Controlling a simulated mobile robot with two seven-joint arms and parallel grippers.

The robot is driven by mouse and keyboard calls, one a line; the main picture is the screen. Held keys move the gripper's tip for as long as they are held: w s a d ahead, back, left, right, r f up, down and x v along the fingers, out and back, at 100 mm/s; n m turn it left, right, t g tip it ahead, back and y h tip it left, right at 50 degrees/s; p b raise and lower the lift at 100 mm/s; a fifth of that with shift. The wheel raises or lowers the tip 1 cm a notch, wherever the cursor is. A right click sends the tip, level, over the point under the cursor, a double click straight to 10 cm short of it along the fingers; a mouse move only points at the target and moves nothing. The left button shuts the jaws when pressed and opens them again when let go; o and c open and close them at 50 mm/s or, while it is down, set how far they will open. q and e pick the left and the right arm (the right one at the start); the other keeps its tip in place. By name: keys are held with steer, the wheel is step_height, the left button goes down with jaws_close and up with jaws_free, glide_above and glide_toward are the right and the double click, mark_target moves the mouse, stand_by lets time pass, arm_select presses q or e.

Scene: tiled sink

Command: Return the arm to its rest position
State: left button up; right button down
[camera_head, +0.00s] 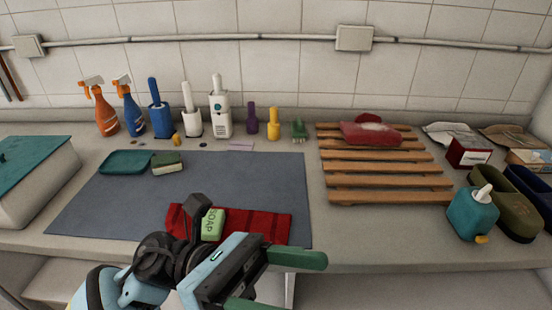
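My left arm comes in from the bottom left, and its gripper (275,281) points to the right at the front edge of the counter. Its two green fingers are spread apart with nothing seen between them, though the lower finger is cut off by the picture's bottom edge. The arm and gripper cover part of a folded red cloth (262,224) on the blue-grey mat (236,180). A green bar of soap (212,224) lies on the cloth, just behind the wrist. My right gripper is not in view.
A teal bottle (472,215) and dark green shoes (508,214) stand at the right. A wooden slatted rack (385,181) lies right of the mat. Spray bottles (104,112) and brushes (219,115) line the back. A teal tray (126,162) and sponge (167,164) lie left. The mat's right part is clear.

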arm_select(q)
steer(key=w+a+f+n+t+h+p, duration=0.15)
steer(key=w+n+t, duration=0.25)
steer(key=n+t, duration=0.6)
steer(key=w+a+f+n+t+h, duration=0.1)
steer(key=w+a+f+n+t, duration=0.25)
steer(key=n+t, duration=0.7)
steer(key=w+a+f+n+t+y+p, duration=0.1)
steer(key=a+f+n+t+y, duration=0.2)
steer(key=f+n+y, duration=0.55)
steer(key=a+f+n+t+y, duration=0.35)
steer(key=f+n+y, duration=0.2)
steer(key=n, duration=0.65)
steer(key=s+a+f+n+g+y+p, duration=0.1)
steer(key=s+a+f+n+g+y, duration=0.2)
steer(key=s+f, duration=0.7)
steer(key=s+a+f+n+g+y+p, duration=0.1)
steer(key=s+a+f+n+g+y, duration=0.3)
steer(key=s+a+f+n+g, duration=0.3)
steer(key=s+f+n, duration=0.2)
steer(key=s+f, duration=0.2)
steer(key=f, duration=0.2)
steer(key=shift+n, duration=0.3)
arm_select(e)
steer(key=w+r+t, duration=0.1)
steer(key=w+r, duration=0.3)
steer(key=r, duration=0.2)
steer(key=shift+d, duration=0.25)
arm_select(q)
steer(key=shift+s, duration=0.1)
